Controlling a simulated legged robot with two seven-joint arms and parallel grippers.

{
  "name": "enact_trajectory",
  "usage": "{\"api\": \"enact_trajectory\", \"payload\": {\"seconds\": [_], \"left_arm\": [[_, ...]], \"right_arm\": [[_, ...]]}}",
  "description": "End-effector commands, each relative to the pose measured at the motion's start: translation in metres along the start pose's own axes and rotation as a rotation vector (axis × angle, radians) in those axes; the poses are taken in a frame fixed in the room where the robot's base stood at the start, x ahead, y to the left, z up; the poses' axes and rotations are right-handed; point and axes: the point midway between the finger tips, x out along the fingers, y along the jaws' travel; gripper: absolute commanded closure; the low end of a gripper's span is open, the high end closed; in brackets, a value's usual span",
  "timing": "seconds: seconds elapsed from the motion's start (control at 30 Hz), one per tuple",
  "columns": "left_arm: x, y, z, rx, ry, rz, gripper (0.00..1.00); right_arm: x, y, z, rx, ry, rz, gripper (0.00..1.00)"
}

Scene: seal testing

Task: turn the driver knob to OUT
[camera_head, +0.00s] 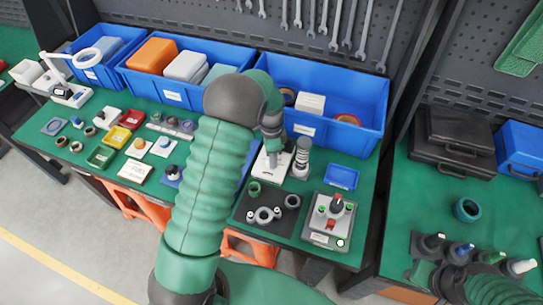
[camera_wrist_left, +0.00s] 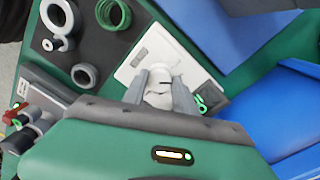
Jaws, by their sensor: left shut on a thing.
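My left gripper (camera_head: 273,147) reaches down over a white-based device (camera_head: 262,167) on the green bench. In the left wrist view, the gripper's two grey fingers (camera_wrist_left: 161,86) are shut on a pale, rounded knob (camera_wrist_left: 158,97) above the device's white plate (camera_wrist_left: 135,68). My right gripper does not show clearly; only part of a dark and green arm is at the bottom right.
A grey control box (camera_head: 329,222) with a red-and-black knob and green buttons stands to the right. A dark mat (camera_head: 270,227) with rings lies in front. Blue bins (camera_head: 352,93) line the back. A small blue tray (camera_head: 342,177) is close on the right.

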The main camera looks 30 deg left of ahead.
Motion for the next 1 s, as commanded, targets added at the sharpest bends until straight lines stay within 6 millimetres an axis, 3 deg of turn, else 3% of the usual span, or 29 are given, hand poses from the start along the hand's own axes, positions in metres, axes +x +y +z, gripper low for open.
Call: {"api": "enact_trajectory", "payload": {"seconds": [0.47,1.0], "left_arm": [[-0.001,-0.001,0.003,-0.095,0.0,-0.001,1.0],[-0.001,0.001,0.003,-0.506,0.019,-0.002,1.0]], "right_arm": [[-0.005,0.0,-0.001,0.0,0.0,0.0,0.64],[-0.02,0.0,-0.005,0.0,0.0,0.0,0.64]]}}
